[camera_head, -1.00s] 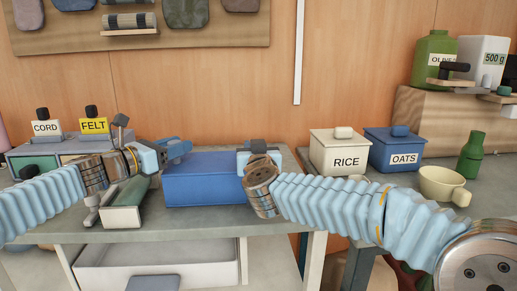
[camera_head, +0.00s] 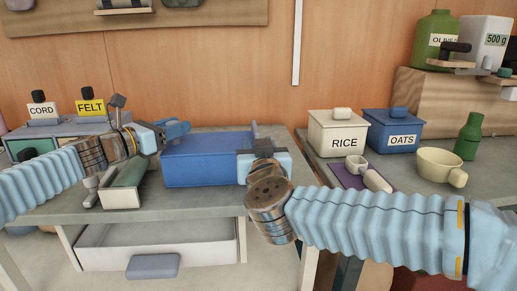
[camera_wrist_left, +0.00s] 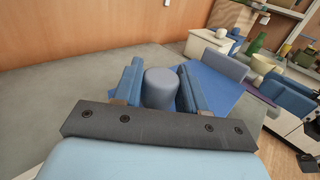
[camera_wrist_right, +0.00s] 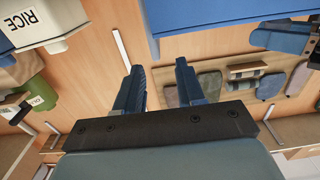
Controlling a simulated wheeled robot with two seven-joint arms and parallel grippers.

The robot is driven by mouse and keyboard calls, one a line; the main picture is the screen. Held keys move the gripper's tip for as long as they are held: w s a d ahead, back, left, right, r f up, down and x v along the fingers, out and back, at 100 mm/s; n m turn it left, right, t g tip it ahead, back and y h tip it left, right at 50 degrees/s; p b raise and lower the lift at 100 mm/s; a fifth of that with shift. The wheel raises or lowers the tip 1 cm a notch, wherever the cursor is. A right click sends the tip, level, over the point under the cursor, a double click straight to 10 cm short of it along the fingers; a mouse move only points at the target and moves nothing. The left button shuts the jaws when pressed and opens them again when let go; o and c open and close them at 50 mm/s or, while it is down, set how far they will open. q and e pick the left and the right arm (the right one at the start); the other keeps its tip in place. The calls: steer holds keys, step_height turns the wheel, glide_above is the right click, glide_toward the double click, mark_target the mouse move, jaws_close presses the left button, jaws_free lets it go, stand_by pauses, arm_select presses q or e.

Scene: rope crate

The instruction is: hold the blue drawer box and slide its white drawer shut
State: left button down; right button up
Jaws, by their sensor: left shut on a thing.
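The blue drawer box (camera_head: 203,160) stands on the grey bench. My left gripper (camera_head: 178,131) is at its left back corner. In the left wrist view, my left gripper (camera_wrist_left: 160,88) is shut on a blue-grey round post (camera_wrist_left: 161,88), with the blue box top (camera_wrist_left: 213,88) just beyond. A blue-grey bar (camera_wrist_left: 222,66) rises at the box's far end. My right gripper (camera_head: 262,160) is by the box's right end. In the right wrist view, its fingers (camera_wrist_right: 158,85) are apart with nothing between; the blue box (camera_wrist_right: 225,15) is beyond them.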

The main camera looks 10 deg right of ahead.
arm_select(q)
steer(key=shift+a+f, duration=0.1)
stand_by(0.3)
steer(key=c, duration=0.5)
jaws_free()
steer(key=shift+c, duration=0.2)
steer(key=shift+v, duration=5.95)
